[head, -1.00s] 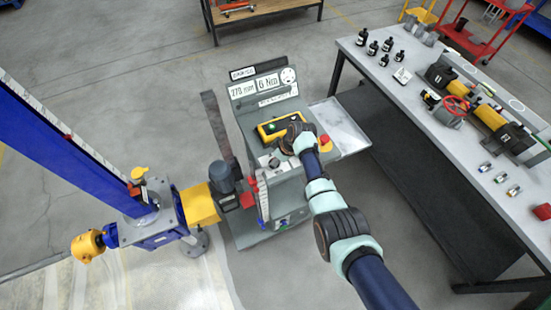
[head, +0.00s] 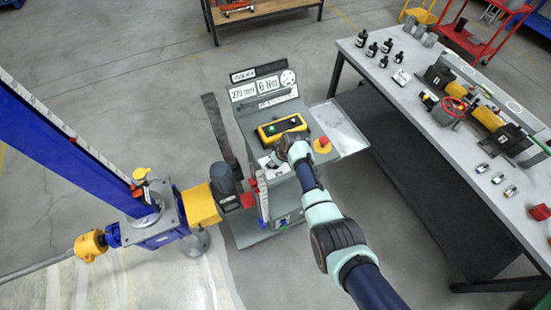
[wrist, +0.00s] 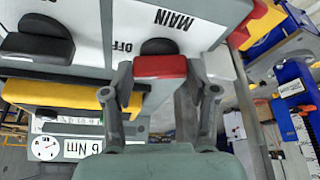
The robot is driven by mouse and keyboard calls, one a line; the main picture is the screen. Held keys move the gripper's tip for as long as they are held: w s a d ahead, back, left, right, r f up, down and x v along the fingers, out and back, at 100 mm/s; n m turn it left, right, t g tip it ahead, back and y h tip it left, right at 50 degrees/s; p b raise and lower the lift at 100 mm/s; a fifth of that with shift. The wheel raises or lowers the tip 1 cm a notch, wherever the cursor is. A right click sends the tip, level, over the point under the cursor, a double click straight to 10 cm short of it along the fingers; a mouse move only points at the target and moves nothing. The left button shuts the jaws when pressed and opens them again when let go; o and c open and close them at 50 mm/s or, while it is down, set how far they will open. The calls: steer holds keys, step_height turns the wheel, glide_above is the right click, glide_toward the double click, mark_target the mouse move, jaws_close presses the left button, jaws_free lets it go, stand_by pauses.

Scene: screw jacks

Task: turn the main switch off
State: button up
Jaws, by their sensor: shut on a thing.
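The main switch shows in the wrist view, upside down. It has a black round knob (wrist: 160,46) with a red handle (wrist: 160,67) on a white plate (wrist: 205,22) marked MAIN and OFF. My gripper (wrist: 160,76) has a finger on each side of the red handle and is shut on it. The handle lies straight across between the fingers. In the head view my gripper (head: 281,158) is at the left part of the sloped control desk, and my wrist hides the switch.
A yellow control box (head: 283,128) lies just above my gripper on the desk, and a red-and-yellow stop button (head: 322,145) is to its right. Another black knob (wrist: 37,40) is beside the main switch. A long workbench (head: 430,85) stands at right.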

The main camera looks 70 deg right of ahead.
steer(key=shift+a+m+g+h+p, duration=0.1)
steer(key=shift+m+g+h+p, duration=0.4)
steer(key=shift+m, duration=1.4)
steer(key=o, duration=1.2)
steer(key=shift+c, duration=0.2)
steer(key=v, duration=0.8)
steer(key=shift+a, duration=0.1)
